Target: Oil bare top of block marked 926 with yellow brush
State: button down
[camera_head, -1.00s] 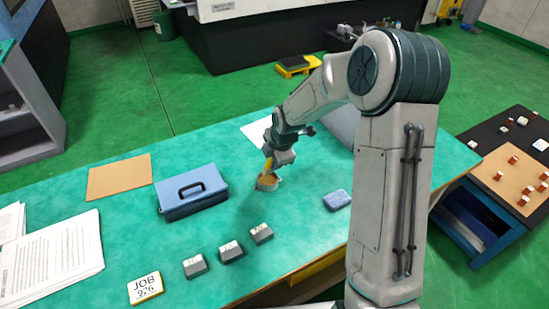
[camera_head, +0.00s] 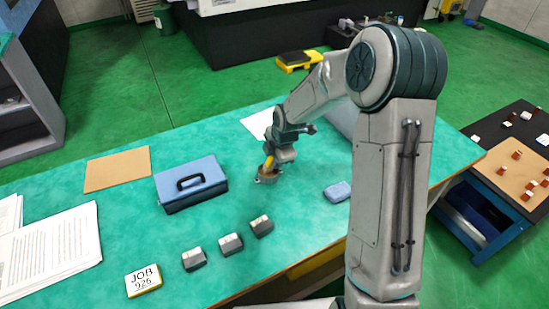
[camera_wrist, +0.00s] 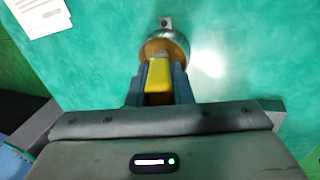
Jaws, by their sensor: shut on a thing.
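My gripper (camera_head: 269,159) is shut on the yellow brush (camera_wrist: 158,76), over the green table. The brush points down into a small round metal cup (camera_head: 267,180) with a side tab. The cup also shows in the wrist view (camera_wrist: 177,42). The brush's bristle end is hidden in the cup.
A blue box with a handle (camera_head: 190,190) stands left of the cup. A blue pad (camera_head: 337,192) lies right of it. Papers (camera_head: 55,252) and a tan sheet (camera_head: 117,170) lie at left. The table between cup and blocks is clear.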

jog(key=shift+f+b, duration=0.4)
jog(key=shift+f, duration=0.2)
dwell(1.2)
jog(key=shift+r, duration=0.1)
jog(key=shift+r+p, duration=2.75)
jog(key=shift+r, duration=0.75)
jog(key=shift+f, duration=0.1)
